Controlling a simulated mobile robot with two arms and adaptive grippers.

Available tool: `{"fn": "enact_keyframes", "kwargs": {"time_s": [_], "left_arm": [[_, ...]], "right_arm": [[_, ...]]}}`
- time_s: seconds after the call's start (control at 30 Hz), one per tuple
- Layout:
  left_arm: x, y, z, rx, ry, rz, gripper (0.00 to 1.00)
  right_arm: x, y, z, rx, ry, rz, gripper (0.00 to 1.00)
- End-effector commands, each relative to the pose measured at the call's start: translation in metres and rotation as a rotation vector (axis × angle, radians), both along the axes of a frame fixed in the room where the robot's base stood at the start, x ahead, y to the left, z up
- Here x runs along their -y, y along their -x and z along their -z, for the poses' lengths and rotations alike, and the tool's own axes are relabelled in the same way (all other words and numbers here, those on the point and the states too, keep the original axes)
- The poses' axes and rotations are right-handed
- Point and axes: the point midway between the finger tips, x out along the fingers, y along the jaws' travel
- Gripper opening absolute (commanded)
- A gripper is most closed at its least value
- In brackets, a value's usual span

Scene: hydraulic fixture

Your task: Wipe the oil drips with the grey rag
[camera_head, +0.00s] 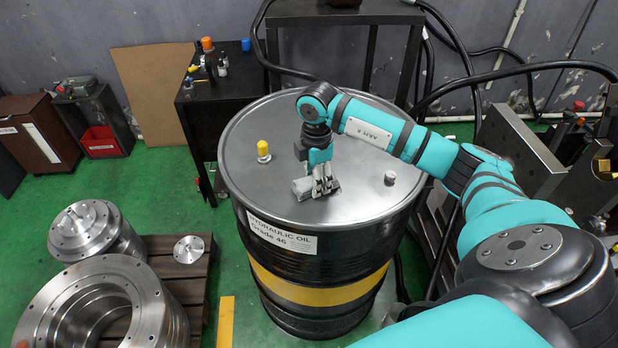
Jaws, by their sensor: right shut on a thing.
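My right gripper (318,190) points down over the lid of the hydraulic oil drum (262,115). It is shut on the grey rag (302,188), a small light-grey lump at the fingertips near the lid's front edge. The rag appears to be at or close to the lid surface; whether it touches I cannot tell. No oil drips can be made out clearly on the dark, shiny lid; the gripper and arm hide part of it. My left gripper is not in view.
A yellow-capped fitting (263,150) and a small grey plug (390,177) stick up from the lid. A black bench (190,115) with small bottles stands behind left. Black hoses (460,50) run behind right.

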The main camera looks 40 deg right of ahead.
Motion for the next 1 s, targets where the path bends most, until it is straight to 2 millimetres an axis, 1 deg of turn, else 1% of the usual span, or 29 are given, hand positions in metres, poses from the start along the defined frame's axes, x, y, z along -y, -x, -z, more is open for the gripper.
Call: {"fn": "enact_keyframes", "kwargs": {"time_s": [0.23,0.57,0.8,1.0], "left_arm": [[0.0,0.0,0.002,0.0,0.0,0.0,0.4],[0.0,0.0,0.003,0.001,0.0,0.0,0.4],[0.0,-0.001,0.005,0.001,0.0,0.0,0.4],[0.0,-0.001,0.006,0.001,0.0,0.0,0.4]], "right_arm": [[0.02,0.012,0.003,-0.001,0.002,0.003,0.1],[0.032,0.02,0.003,-0.002,0.002,0.002,0.1],[0.051,0.032,0.004,-0.005,0.003,0.003,0.1],[0.06,0.037,0.004,-0.004,0.002,0.002,0.1]]}}
